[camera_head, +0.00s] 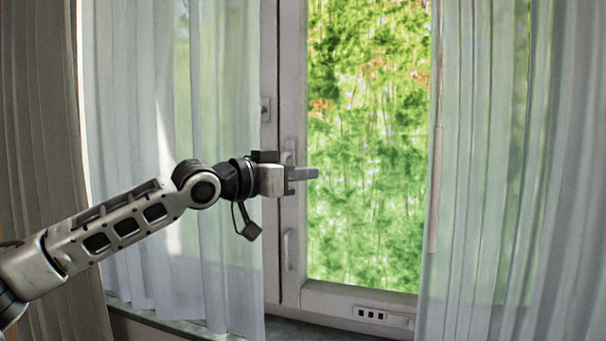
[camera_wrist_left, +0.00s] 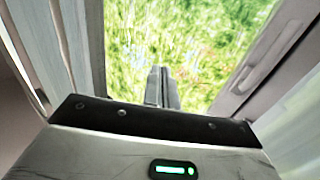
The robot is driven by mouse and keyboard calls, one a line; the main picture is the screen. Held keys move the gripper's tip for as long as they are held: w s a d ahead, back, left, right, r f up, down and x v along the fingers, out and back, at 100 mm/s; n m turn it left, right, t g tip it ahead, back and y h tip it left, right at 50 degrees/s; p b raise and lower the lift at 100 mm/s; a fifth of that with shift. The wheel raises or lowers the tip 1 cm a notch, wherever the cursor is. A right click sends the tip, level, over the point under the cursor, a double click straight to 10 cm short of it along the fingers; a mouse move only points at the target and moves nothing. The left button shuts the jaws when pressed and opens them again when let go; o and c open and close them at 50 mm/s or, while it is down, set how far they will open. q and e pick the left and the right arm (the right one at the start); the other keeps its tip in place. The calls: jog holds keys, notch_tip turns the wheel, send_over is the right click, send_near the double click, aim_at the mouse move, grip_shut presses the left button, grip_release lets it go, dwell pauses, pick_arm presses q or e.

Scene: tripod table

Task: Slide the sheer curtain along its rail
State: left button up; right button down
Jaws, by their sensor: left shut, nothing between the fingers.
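A sheer white curtain (camera_head: 135,120) hangs at the left of the window in the head view. A second sheer curtain (camera_head: 505,160) hangs at the right. My left gripper (camera_head: 310,174) is shut with nothing in it, just past the inner edge of the left curtain, in front of the window frame and glass. In the left wrist view its fingers (camera_wrist_left: 162,88) are together and point at the green outside. Pale curtain folds (camera_wrist_left: 75,45) show to their left in that view. The rail is out of view. My right gripper is not in view.
The window frame (camera_head: 293,60) has a handle (camera_head: 288,250) below my gripper. The uncovered glass (camera_head: 370,150) lies between the two curtains. A darker brown drape (camera_head: 40,120) hangs at the far left. A sill (camera_head: 310,329) runs below.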

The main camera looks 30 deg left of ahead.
pick_arm(q)
jog(key=o, duration=0.5)
jog(key=shift+o, duration=0.2)
